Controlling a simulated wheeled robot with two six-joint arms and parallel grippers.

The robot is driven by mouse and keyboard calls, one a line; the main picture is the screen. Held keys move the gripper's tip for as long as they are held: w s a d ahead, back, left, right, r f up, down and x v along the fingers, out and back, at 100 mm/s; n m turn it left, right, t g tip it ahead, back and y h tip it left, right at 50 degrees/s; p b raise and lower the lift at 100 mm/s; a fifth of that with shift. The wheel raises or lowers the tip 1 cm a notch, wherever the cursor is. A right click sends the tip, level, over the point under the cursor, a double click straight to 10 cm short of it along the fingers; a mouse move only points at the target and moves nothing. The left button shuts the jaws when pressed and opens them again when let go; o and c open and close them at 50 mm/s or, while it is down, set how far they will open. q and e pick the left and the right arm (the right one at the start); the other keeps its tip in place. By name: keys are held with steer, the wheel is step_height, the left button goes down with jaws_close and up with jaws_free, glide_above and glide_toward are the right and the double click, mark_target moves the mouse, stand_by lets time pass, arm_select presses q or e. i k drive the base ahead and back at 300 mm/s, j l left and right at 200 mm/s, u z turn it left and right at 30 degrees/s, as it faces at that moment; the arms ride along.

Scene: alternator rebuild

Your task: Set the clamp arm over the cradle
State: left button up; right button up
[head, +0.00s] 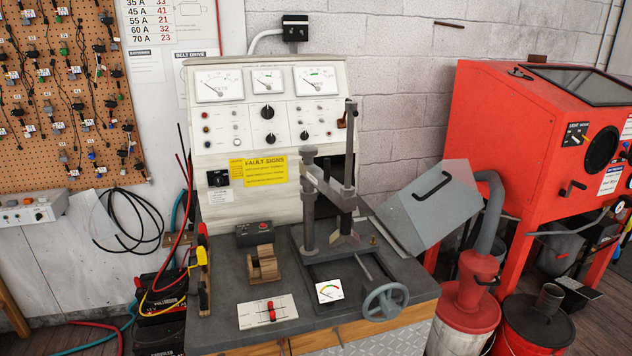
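A grey metal clamp stand rises from the bench top in the head view. Its clamp arm (328,187) reaches from the upright post (309,205) toward the right and front, well above the bench. A tall dark upright lever (350,145) stands at the arm's right end. A small grey V-shaped block (343,241), which looks like the cradle, sits low near the arm's right end. I cannot tell whether the arm is exactly over it. Neither of my grippers is in view.
The meter panel (265,130) stands behind. A tilted grey hood (430,203) is at right, beside a red cabinet (520,130).

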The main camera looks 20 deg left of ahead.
mark_target(346, 199)
steer(key=j+z, duration=0.25)
steer(key=j, duration=0.35)
steer(key=j+z, duration=0.2)
steer(key=j, duration=0.4)
steer(key=k+j+z, duration=0.1)
steer(key=j+z, duration=0.15)
steer(key=j, duration=0.3)
